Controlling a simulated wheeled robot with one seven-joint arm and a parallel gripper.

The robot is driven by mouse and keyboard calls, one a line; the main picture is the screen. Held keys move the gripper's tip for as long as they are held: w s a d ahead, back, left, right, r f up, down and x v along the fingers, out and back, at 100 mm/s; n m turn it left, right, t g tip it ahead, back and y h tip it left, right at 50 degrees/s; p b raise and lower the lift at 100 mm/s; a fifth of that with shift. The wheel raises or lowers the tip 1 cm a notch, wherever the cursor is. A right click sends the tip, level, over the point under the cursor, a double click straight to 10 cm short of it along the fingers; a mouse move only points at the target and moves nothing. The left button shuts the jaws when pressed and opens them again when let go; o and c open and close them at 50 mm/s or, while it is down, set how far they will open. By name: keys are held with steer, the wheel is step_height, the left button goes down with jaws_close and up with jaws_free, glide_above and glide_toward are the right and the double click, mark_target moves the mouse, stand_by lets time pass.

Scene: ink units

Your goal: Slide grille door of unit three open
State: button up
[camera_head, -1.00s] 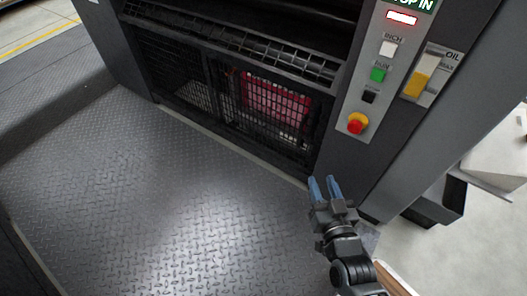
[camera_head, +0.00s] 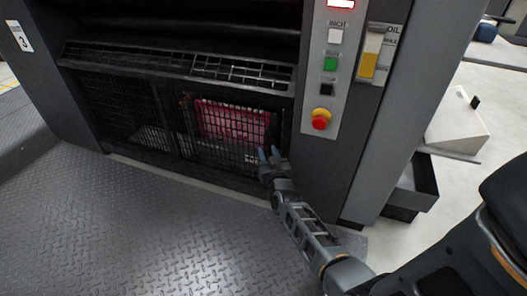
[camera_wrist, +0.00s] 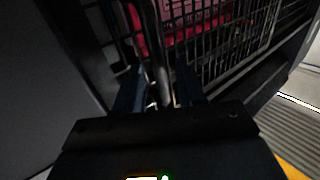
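The black mesh grille door (camera_head: 205,150) covers the lower opening of the dark unit, whose left post carries a label (camera_head: 19,36) with a 3. The grille shows as two panels side by side, and a red object (camera_head: 235,122) lies behind the right one. My gripper (camera_head: 269,154) is at the right edge of the right panel. In the wrist view, its two dark blue fingers (camera_wrist: 159,88) are apart, with a dark upright bar (camera_wrist: 152,45), seemingly the door's handle, between them. Contact with the bar is too dark to tell.
A control panel with a red and yellow stop button (camera_head: 320,119) is on the post right of the grille. An oil gauge (camera_head: 375,54) is beside it. A dark open tray (camera_head: 413,188) juts out at right. The tread-plate floor (camera_head: 110,225) in front is clear.

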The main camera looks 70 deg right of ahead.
mark_target(266, 150)
steer(key=shift+x, duration=1.55)
jaws_close()
